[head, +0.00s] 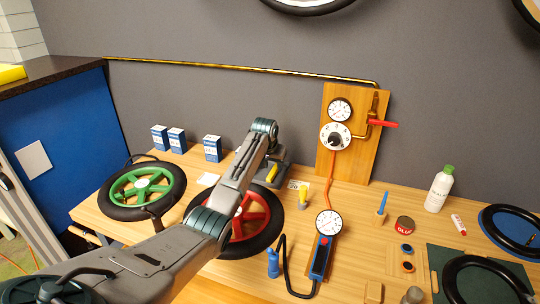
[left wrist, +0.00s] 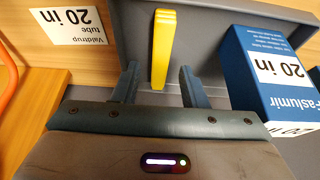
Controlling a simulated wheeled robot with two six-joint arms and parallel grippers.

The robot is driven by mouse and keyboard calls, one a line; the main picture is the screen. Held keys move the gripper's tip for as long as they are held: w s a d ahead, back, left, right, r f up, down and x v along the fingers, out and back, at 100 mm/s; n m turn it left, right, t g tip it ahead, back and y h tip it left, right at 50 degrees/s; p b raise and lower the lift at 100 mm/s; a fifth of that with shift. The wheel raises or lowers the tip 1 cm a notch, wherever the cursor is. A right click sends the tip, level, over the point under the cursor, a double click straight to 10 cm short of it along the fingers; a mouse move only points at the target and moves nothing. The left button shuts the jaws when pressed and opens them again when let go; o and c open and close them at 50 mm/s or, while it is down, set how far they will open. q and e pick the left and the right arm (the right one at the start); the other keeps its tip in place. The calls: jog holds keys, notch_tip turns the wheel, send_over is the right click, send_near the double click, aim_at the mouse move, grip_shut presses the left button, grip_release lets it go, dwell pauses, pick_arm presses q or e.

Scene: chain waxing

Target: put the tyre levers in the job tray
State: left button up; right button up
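A yellow tyre lever shape (head: 272,173) lies at the grey job tray (head: 282,158) at the back of the bench; I cannot tell if it is one lever or several stacked. In the left wrist view the yellow levers (left wrist: 162,48) lie over the tray's grey floor (left wrist: 210,45). My left gripper (left wrist: 157,80) is open, its two fingers apart, with the near end of the levers between them and a gap on each side. In the head view my left forearm and wrist hide part of the tray. My right gripper is not in view.
A red-rimmed wheel (head: 262,222) and green-rimmed wheel (head: 142,187) lie left of the gauge board (head: 350,130). A pump gauge (head: 329,222) and small yellow-topped item (head: 303,198) stand nearby.

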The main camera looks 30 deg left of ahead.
pick_arm(q)
jog(key=b+v, duration=0.1)
jog(key=v, duration=0.9)
jog(key=shift+b, duration=0.4)
jog(key=shift+f, duration=0.15)
